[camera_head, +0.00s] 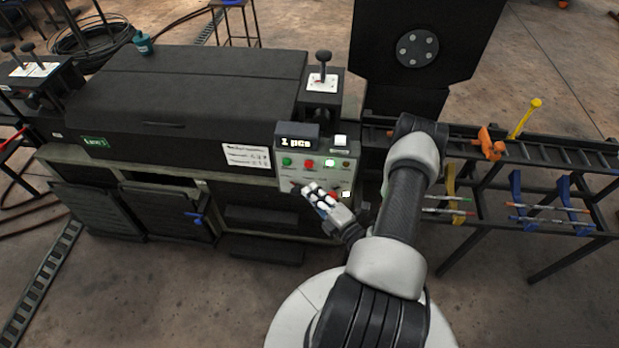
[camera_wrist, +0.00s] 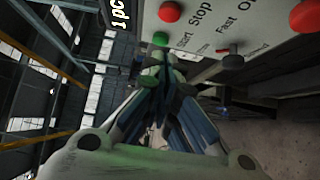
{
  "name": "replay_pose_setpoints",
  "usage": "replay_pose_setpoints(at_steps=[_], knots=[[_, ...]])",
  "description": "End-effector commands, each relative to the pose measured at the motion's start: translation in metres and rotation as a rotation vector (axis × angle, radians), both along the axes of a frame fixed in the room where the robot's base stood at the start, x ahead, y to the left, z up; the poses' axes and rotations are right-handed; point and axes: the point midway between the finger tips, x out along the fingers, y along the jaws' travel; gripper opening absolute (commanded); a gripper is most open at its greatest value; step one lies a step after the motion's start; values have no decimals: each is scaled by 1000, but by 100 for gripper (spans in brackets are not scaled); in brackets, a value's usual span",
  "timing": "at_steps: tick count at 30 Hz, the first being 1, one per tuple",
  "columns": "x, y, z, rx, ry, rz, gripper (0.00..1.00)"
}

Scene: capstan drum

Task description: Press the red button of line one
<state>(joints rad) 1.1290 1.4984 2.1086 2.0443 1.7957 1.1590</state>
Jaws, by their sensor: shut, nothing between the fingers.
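The grey control panel (camera_head: 290,180) is on the front of the dark machine. A red button (camera_head: 308,163) sits in its upper row, just right of a green button (camera_head: 287,161). In the wrist view the red button (camera_wrist: 170,11) is by the word "Stop" and the green button (camera_wrist: 160,39) by "Start". Another larger red button (camera_wrist: 307,16) is at that view's right edge. My gripper (camera_head: 308,188) is shut and empty, in front of the panel's lower part. In the wrist view its fingertips (camera_wrist: 163,62) appear close to the green button; contact cannot be told.
A display (camera_head: 297,142) reading "1 pcs" tops the panel. A lever box (camera_head: 323,95) stands above it. A small green sign (camera_head: 95,142) is on the machine's left. A rack (camera_head: 480,160) with coloured tools lies right of my arm. Floor in front is clear.

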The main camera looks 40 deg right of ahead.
Motion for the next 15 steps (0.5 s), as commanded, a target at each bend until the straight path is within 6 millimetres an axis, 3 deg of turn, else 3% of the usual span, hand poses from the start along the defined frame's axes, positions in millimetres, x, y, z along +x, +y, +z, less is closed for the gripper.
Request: replay_pose_setpoints(at_steps=[4,9,15], knots=[[31,0,-1,-3,-3,7,0],[45,-23,-1,-2,-3,0,0],[52,-32,0,1,-1,-1,0]])
